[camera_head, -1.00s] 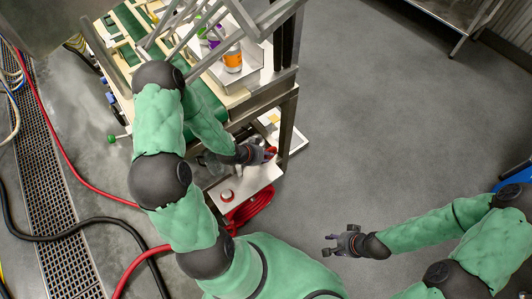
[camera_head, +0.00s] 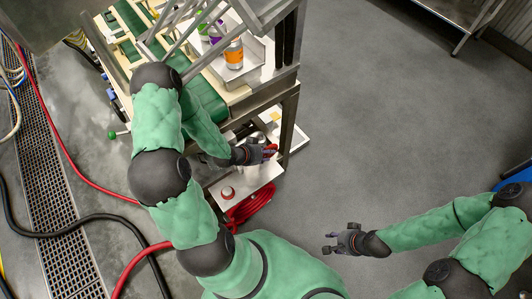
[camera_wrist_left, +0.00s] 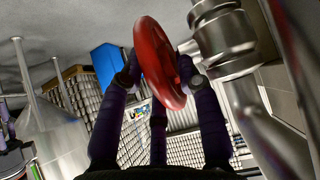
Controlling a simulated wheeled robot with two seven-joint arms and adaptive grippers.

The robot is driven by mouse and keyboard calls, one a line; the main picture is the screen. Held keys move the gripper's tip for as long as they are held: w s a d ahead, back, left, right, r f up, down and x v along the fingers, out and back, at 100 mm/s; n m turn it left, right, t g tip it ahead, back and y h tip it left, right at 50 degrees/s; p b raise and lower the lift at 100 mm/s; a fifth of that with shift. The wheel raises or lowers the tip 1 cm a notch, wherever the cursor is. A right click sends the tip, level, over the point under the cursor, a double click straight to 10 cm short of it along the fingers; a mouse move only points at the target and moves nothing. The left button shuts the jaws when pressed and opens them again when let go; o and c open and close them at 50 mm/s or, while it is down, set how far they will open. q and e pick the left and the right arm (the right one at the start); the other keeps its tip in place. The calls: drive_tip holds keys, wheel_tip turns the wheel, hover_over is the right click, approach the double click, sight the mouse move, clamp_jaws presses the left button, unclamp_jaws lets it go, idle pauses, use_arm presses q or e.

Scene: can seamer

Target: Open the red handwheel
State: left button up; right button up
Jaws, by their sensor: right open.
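The red handwheel (camera_wrist_left: 160,62) fills the upper middle of the left wrist view, seen at a slant beside a shiny metal pipe fitting. Only a small red part of it (camera_head: 270,149) shows in the head view, at the tip of my left gripper (camera_head: 262,153). In the left wrist view the dark fingers of my left gripper (camera_wrist_left: 160,72) lie on either side of the wheel's rim and appear closed on it. My right gripper (camera_head: 335,243) is open and empty over bare floor.
The machine frame (camera_head: 288,115) stands close beyond my left gripper, with a tray of cans (camera_head: 232,55) above. The floor to the right is clear.

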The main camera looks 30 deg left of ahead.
use_arm(q)
drive_tip(key=v, duration=1.2)
drive_tip(key=shift+d+f, duration=0.1)
idle(0.4)
drive_tip(key=d+f+n+g, duration=0.35)
drive_tip(key=d+f, duration=0.45)
drive_tip(key=d, duration=0.3)
drive_tip(key=s+d+f+n+g, duration=0.3)
drive_tip(key=s+d+f, duration=0.3)
drive_tip(key=d, duration=0.4)
drive_tip(key=shift+s+d+f+g, duration=0.25)
drive_tip(key=shift+s+g, duration=0.3)
drive_tip(key=shift+g, duration=0.2)
drive_tip(key=shift+a, duration=0.15)
